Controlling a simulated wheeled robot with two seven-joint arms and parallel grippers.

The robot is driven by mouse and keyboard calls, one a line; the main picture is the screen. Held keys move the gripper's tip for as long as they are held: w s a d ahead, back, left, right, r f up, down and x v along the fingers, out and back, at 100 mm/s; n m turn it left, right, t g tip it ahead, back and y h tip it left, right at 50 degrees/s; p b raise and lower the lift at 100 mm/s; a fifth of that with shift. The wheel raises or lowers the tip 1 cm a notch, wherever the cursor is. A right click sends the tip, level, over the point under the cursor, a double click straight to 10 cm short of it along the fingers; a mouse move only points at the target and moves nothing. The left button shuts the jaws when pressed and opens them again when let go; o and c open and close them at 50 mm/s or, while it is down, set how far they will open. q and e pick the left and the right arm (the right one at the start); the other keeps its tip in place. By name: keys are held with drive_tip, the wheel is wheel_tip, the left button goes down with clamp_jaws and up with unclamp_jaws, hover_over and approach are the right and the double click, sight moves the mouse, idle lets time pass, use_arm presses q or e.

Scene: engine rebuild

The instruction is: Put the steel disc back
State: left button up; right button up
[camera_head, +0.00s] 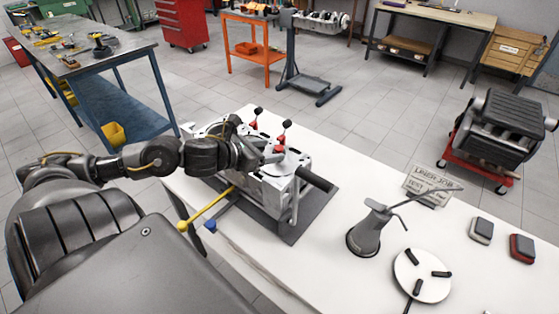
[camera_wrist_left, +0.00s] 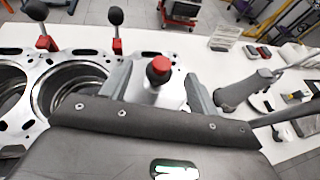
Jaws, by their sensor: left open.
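My left gripper (camera_head: 272,156) is open over the right part of the silver engine block (camera_head: 275,185). In the left wrist view its fingers (camera_wrist_left: 158,92) stand on both sides of a pale post with a red and black knob (camera_wrist_left: 159,70). I cannot tell whether they touch it. Two open bores (camera_wrist_left: 70,85) of the block show to the left. I cannot make out the steel disc for certain. A pale round plate (camera_head: 409,264) with three black pieces lies on the white bench at the right. My right gripper is not in view.
Two red clamps with black knobs (camera_head: 286,124) stand on the block. A grey oil can (camera_head: 366,237), a lettered card (camera_head: 428,190) and two small blocks (camera_head: 481,230) are on the white bench (camera_head: 330,275). A yellow-ended rod (camera_head: 207,208) sticks out at the block's near left.

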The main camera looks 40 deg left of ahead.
sight(284, 149)
use_arm(q)
drive_tip(key=shift+w+d, duration=0.1)
drive_tip(key=shift+w, duration=0.1)
drive_tip(key=shift+w+f, duration=0.1)
drive_tip(key=shift+w, duration=0.05)
drive_tip(key=shift+w+d, duration=0.1)
drive_tip(key=shift+w, duration=0.05)
drive_tip(key=shift+w+d+f+p, duration=0.15)
drive_tip(key=shift+w+p, duration=0.4)
drive_tip(key=shift+w, duration=0.05)
drive_tip(key=p+x, duration=0.1)
drive_tip(key=x, duration=0.2)
drive_tip(key=shift+f, duration=0.2)
drive_tip(key=shift+w+f, duration=0.25)
